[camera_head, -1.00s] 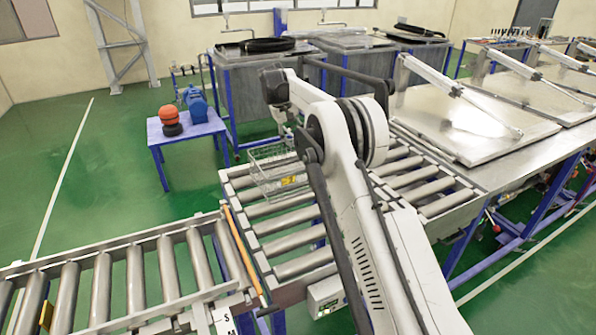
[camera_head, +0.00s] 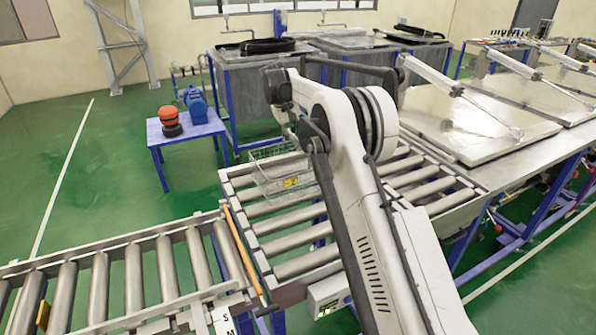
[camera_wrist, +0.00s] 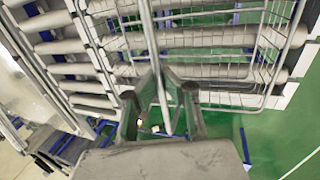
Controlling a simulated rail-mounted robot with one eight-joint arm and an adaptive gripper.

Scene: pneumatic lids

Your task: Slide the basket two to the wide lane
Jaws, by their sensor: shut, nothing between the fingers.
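A wire basket (camera_head: 268,178) with a yellow tag (camera_head: 291,182) stands on the rollers at the far left corner of the roller table (camera_head: 232,190). My arm hides part of its right side. The basket (camera_wrist: 225,45) fills the upper part of the wrist view. My gripper (camera_wrist: 161,78) is shut at the basket's near side, and a long metal bar crosses the view at its fingers. I cannot tell whether the fingers touch the basket. My arm hides the gripper in the head view. The tag's number is too small to read.
A narrower roller lane (camera_head: 115,275) joins from the left, with an orange bar (camera_head: 243,250) at the joint. A blue table (camera_head: 188,130) with a motor stands behind. Steel tanks (camera_head: 245,95) stand at the back; flat lids with cylinders (camera_head: 470,115) are right.

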